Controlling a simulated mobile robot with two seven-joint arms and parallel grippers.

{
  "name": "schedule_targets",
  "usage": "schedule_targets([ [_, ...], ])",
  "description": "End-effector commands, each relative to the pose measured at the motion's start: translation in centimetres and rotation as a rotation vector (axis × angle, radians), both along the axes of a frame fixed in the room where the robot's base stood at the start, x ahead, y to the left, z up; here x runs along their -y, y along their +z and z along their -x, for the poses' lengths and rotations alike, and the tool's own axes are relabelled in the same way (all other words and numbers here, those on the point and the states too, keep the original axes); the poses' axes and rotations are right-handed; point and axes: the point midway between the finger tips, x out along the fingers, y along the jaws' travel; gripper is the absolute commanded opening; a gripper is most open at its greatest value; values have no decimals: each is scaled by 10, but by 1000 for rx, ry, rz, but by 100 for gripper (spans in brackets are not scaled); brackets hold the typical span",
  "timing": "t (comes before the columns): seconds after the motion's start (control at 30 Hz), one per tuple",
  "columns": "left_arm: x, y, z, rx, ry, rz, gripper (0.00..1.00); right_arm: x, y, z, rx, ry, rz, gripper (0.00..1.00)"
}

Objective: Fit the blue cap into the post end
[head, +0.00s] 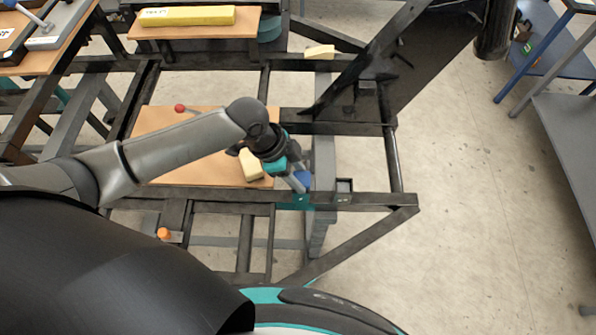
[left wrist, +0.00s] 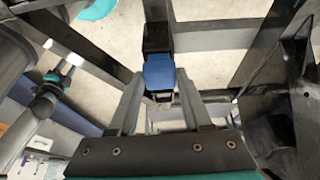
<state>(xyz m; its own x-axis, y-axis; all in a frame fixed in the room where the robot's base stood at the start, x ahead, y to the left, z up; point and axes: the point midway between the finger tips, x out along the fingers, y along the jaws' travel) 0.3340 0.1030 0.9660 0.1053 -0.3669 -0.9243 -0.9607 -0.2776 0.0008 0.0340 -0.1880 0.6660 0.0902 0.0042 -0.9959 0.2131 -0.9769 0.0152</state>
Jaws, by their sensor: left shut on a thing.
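The blue cap (head: 304,179) is held between the fingertips of my left gripper (head: 298,184), above the dark frame near its front rail. In the left wrist view the blue cap (left wrist: 159,72) sits between the two grey fingers of my left gripper (left wrist: 159,77), which are shut on it. A small square post end (head: 344,185) stands at the rail, just right of the cap in the head view. The cap appears apart from it. The cap's underside is hidden.
A wooden board (head: 165,125) lies on the frame under my left arm, with a pale yellow block (head: 251,165) and a red knob (head: 180,108). A dark slanted plate (head: 410,60) rises behind the post end.

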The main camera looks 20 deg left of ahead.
Motion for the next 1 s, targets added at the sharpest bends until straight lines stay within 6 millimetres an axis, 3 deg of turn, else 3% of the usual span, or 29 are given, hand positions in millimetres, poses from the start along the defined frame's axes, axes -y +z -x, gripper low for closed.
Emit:
schedule_targets([
  [0.43,0,-5,0,0,0,1,0,0,-3,-1,2,0,0,50],
  [0.47,0,-5,0,0,0,1,51,0,-3,-1,2,0,0,50],
  [0.77,0,-5,0,0,0,1,84,0,-3,-2,3,0,0,50],
  [1.0,0,-5,0,0,0,0,84,0,-3,-2,3,0,0,50],
])
